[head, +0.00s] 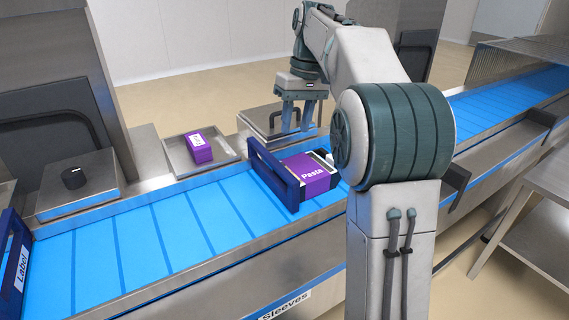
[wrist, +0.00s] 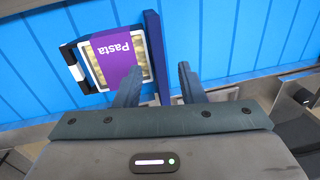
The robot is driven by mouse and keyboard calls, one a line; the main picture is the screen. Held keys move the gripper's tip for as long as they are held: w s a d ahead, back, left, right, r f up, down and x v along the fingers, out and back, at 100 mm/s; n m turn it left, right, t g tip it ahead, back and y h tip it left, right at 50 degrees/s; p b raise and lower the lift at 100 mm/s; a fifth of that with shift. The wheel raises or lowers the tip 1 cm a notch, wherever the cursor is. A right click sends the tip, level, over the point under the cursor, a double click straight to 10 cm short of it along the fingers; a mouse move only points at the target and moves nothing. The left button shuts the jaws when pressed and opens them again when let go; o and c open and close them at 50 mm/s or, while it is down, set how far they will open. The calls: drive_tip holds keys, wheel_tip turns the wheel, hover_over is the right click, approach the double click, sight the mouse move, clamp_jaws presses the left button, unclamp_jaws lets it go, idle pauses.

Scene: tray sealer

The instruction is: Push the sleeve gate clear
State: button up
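The dark blue sleeve gate (head: 275,177) stands across the blue belt. A tray in a purple Pasta sleeve (head: 308,174) lies on the belt at its right side, close against it. In the wrist view the gate (wrist: 154,45) runs down from the top, with the Pasta tray (wrist: 112,60) to its left. My gripper (head: 297,127) points down near the belt's far edge, by the gate's far end. Its fingers (wrist: 158,70) are apart, and in the wrist view the gate's end shows between them. I cannot tell whether they touch it.
Another blue gate (head: 14,258) marked Label crosses the belt at the far left. A purple box (head: 198,146) sits in a metal tray beyond the belt, near a metal box with a black knob (head: 73,178). The belt (head: 150,240) between the gates is bare.

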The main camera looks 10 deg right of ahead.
sight(285, 172)
drive_tip(key=shift+n, duration=0.3)
drive_tip(key=f, duration=0.4)
drive_tip(key=w+a+f+b, duration=0.1)
drive_tip(key=f, duration=0.3)
drive_tip(key=a+f+b, duration=0.1)
drive_tip(key=f, duration=0.4)
drive_tip(key=shift+w, duration=0.25)
clamp_jaws()
